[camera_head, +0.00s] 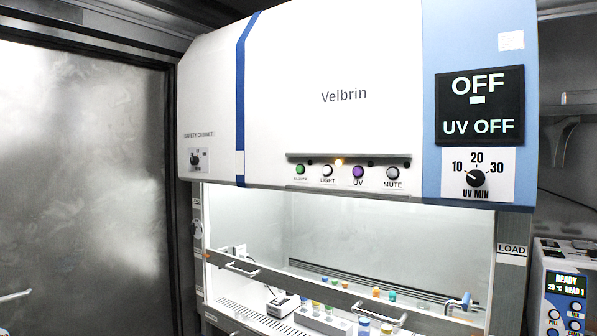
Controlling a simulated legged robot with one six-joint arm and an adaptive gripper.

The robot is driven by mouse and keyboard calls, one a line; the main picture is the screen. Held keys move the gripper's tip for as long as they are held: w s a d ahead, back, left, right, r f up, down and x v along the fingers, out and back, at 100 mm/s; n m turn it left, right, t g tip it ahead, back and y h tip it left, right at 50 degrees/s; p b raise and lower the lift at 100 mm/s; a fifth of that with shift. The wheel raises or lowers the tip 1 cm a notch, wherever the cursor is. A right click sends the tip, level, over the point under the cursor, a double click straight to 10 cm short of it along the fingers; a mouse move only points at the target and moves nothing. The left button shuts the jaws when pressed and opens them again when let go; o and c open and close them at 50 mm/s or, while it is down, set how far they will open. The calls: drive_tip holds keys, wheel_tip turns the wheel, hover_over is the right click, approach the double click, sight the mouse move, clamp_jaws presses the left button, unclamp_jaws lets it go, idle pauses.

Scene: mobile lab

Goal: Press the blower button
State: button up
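The blower button is the green round button (300,169) at the left end of a row on the white front of the safety cabinet (290,80). Its small label below is hard to read. To its right are a white LIGHT button (327,170), a purple UV button (358,171) and a pale MUTE button (392,173). An amber lamp (338,162) glows above the row. The black display (480,106) reads OFF and UV OFF. My gripper is not in view, and nothing covers the buttons.
A glass sash with a handled rail (300,286) crosses the lit work opening below. Inside stand several small coloured-cap vials and a rack. A UV timer knob (475,178) is at right. A device (566,290) reading READY stands at lower right. A frosted door (80,190) is at left.

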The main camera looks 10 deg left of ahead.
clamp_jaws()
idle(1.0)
